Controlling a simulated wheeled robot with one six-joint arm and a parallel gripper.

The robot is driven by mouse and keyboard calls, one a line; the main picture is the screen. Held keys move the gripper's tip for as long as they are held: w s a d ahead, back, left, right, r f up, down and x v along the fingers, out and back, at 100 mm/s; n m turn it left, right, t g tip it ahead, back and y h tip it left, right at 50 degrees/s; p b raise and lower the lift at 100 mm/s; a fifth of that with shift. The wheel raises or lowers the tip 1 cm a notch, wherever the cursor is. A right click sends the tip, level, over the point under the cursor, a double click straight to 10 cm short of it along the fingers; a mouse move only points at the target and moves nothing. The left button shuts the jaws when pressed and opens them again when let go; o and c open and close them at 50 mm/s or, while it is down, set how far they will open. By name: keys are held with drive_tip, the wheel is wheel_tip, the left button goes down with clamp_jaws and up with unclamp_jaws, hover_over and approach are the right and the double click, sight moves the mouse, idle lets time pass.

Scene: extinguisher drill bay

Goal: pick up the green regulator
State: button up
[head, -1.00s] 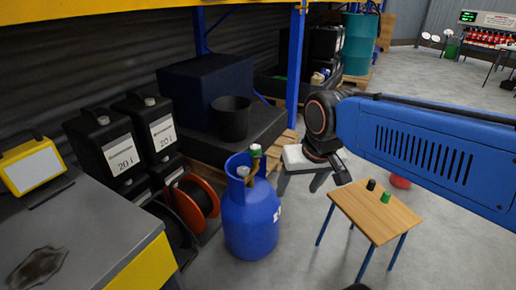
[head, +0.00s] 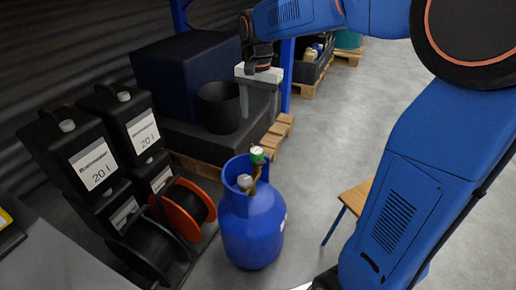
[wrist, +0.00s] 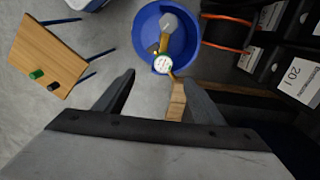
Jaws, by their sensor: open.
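The green regulator (head: 257,154), with a white dial, sits at the top of the blue gas cylinder (head: 250,228), beside the grey valve cap. In the wrist view the regulator (wrist: 163,64) shows dial-up, with a brass-coloured part and hose by it, just beyond and between my fingertips. My gripper (head: 258,112) is open and empty, pointing down, above and behind the regulator in the head view. In the wrist view its fingers (wrist: 159,80) stand wide apart and do not touch the regulator.
A wooden table (wrist: 48,55) holds a small green and a black piece. Black 20 l canisters (head: 95,165) and cable reels (head: 185,212) stand left of the cylinder. A black bucket (head: 219,108) stands behind it.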

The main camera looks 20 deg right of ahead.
drive_tip(key=w, duration=0.2)
hover_over(257, 150)
drive_tip(key=f, duration=1.2)
drive_tip(key=shift+s+a+f, duration=0.15)
drive_tip(key=shift+s+f, duration=0.05)
drive_tip(key=shift+s, duration=0.15)
drive_tip(key=shift+w+f, duration=0.15)
drive_tip(key=shift+f, duration=1.2)
drive_tip(key=shift+w+f, duration=0.1)
drive_tip(key=shift+f, duration=1.2)
drive_tip(key=shift+r, duration=0.1)
drive_tip(key=c, duration=1.5)
